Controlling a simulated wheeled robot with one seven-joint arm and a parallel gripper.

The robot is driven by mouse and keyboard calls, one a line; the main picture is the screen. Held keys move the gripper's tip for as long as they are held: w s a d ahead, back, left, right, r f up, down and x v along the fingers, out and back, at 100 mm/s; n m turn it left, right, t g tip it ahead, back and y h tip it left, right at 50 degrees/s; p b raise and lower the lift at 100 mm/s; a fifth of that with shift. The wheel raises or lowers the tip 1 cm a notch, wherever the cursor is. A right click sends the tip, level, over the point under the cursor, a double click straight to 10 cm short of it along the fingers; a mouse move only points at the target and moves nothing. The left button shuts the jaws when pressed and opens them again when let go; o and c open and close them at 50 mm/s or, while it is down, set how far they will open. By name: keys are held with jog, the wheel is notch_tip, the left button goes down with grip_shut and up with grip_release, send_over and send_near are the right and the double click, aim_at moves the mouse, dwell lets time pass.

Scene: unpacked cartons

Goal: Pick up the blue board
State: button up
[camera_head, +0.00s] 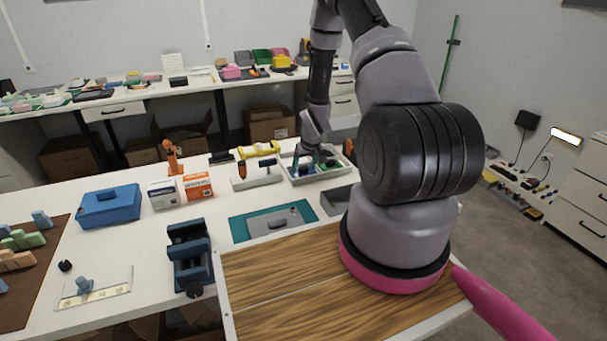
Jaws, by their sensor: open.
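A flat teal-blue board (239,231) lies on the white table in front of my arm, with a grey plate (270,222) on top of it. It is the most board-like bluish thing in view; I cannot tell if it is the blue board. My gripper (318,158) is farther back, low over a grey tray (297,180) with small green and dark items in it. My gripper is open. Its fingertips are small and dark against the tray, so any contact with the items is unclear.
A blue box (110,207), white and orange cartons (198,186), a dark blue vise (188,257) and an orange tool (172,157) stand on the table. A yellow-handled tool (258,149) lies left of the tray. A second, crowded table (138,97) is behind.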

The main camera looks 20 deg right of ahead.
aim_at(304, 168)
grip_shut()
jog(key=shift+r, duration=0.15)
notch_tip(304, 168, up, 10)
dwell(0.5)
